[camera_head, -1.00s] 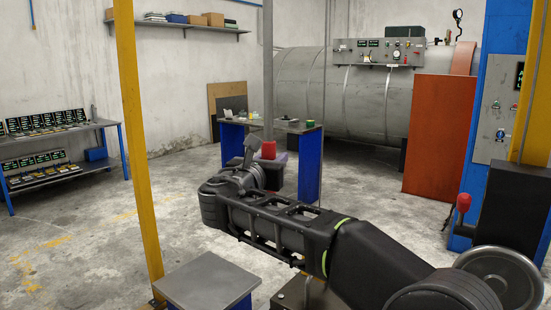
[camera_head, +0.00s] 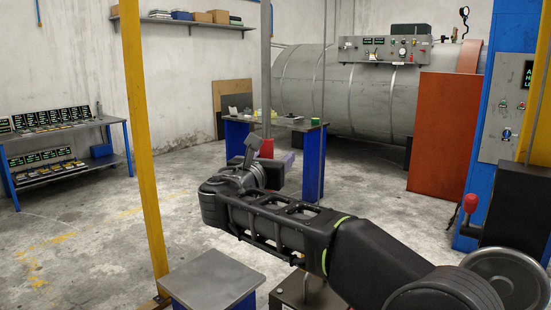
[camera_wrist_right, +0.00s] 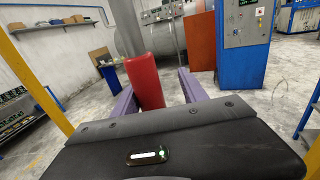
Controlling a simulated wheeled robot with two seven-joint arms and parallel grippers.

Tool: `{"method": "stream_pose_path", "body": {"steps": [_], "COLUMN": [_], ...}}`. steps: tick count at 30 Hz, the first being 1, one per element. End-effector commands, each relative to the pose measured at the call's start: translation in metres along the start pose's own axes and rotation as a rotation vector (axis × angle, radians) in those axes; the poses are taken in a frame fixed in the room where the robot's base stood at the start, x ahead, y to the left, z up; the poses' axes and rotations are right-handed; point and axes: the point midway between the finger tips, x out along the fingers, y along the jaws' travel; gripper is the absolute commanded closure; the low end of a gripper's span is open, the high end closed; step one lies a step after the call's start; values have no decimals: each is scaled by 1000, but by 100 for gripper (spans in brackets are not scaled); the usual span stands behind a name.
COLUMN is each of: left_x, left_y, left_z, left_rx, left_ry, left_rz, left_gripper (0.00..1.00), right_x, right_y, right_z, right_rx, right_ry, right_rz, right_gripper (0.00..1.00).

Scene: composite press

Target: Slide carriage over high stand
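My right arm reaches forward from the lower right in the head view. Its gripper (camera_head: 274,160) has purple fingers at a red handle block (camera_head: 267,148). A grey vertical bar (camera_head: 266,70) runs up from just above this block; whether they are joined is unclear. In the right wrist view, the red block (camera_wrist_right: 143,78) stands between the two widely spaced fingers. It is close to the left finger, and a gap shows beside the right one. Which thing is the carriage is unclear. A grey-topped blue stand (camera_head: 210,277) is in front. My left gripper is out of view.
A darker stand (camera_head: 306,290) is partly hidden under my right arm. A work table (camera_head: 312,126) stands behind the gripper. A yellow post (camera_head: 144,140) is at left, a blue control column (camera_head: 508,110) at right. The floor between is clear.

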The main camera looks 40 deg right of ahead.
Motion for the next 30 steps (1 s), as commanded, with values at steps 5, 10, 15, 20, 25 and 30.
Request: {"method": "stream_pose_path", "body": {"steps": [5, 10, 15, 20, 25, 30], "left_x": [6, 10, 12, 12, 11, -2], "left_y": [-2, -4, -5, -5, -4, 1], "left_z": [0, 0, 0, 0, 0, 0], "left_rx": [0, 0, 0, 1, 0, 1], "left_ry": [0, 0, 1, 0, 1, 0], "left_rz": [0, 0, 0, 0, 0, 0], "left_gripper": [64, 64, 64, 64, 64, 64], "right_x": [-25, -53, -70, -72, -72, -60], "right_y": [0, 1, 1, 0, 1, 4], "right_z": [-2, -2, -1, 0, 0, 6], "right_rx": [1, 1, -1, -1, -1, -3], "right_ry": [0, 0, 0, 0, 0, -9], "right_rz": [4, 4, 4, 2, 2, -5], "right_gripper": [51, 51, 51, 51, 51, 51]}}
